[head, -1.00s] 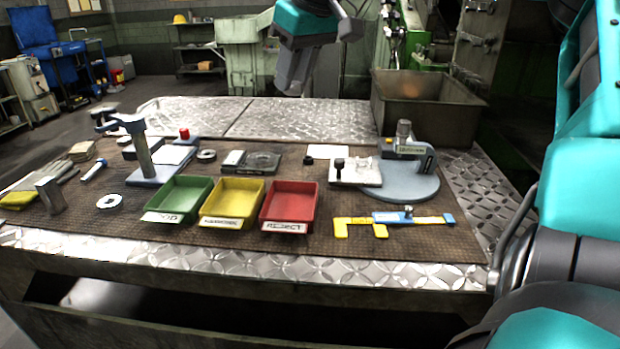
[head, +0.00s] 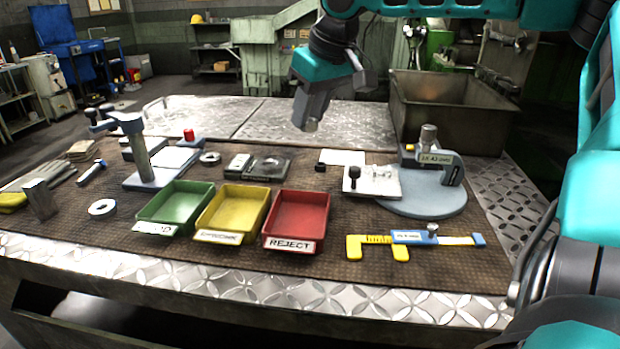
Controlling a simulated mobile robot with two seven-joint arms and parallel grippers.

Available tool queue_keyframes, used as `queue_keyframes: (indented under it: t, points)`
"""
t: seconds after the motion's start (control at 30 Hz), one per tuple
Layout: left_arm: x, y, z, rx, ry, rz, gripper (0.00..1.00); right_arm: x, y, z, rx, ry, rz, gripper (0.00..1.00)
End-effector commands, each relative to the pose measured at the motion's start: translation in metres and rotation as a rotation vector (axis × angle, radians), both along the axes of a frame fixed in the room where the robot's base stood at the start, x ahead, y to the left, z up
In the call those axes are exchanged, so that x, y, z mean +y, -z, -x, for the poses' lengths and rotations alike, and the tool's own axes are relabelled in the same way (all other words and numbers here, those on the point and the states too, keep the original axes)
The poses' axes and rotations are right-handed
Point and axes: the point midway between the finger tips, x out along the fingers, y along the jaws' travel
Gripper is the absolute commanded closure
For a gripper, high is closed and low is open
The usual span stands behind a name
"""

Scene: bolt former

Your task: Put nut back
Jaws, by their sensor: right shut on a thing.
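My right gripper (head: 308,118) hangs over the far half of the bench with its jaws pointing down. It is shut on a small grey metal piece, the nut (head: 311,126), which shows only as a bright bit at the fingertips. Gripper and nut are above the table, apart from everything on it. My left gripper is out of view. In front of the gripper stand a green tray (head: 150,225), a yellow tray (head: 201,231) and a red tray (head: 270,238) marked REJECT. All three look empty.
A round grey gauge stand (head: 450,203) is at the right, with a black-knobbed plate (head: 385,187) beside it. A yellow and blue caliper (head: 408,238) lies in front. A metal bin (head: 450,120) stands behind.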

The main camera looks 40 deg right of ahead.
Motion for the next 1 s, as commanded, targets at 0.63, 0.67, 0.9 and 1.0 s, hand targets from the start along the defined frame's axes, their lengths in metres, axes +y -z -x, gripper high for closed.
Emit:
queue_keyframes:
  t: [0.63, 0.67, 0.9, 1.0]
  points:
    - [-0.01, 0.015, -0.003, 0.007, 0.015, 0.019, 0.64, 0.0, 0.106, 0.0, 0.002, 0.001, -0.001, 1.0]
    - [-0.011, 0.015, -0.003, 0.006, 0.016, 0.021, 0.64, 0.0, 0.11, 0.0, 0.002, 0.001, -0.001, 1.0]
    - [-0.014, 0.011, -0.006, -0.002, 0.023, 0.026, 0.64, 0.0, 0.118, 0.0, -0.002, 0.0, 0.0, 1.0]
    - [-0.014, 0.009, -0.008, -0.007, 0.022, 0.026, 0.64, 0.0, 0.118, 0.0, -0.001, 0.0, 0.0, 1.0]
